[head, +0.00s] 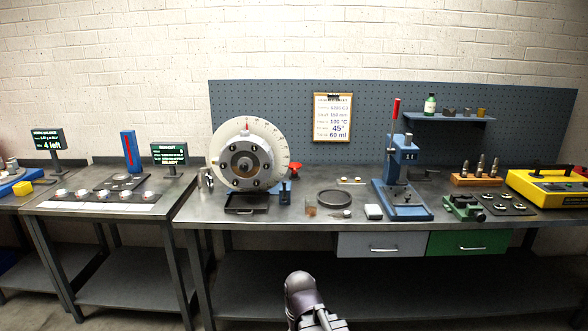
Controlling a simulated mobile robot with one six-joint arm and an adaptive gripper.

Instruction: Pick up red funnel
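A small red object (295,168), which looks like the red funnel, is on the main bench just right of the large white graduated disc (278,140). It sits above a blue block or stand (285,188); whether it rests on it or behind it is unclear. My gripper (320,320) is at the bottom edge of the head view, in front of the bench and well away from the red object. It is partly cut off, and its fingers cannot be made out clearly.
A yellow case (548,186) stands far right. Grey and green drawers (470,243) hang under the front edge.

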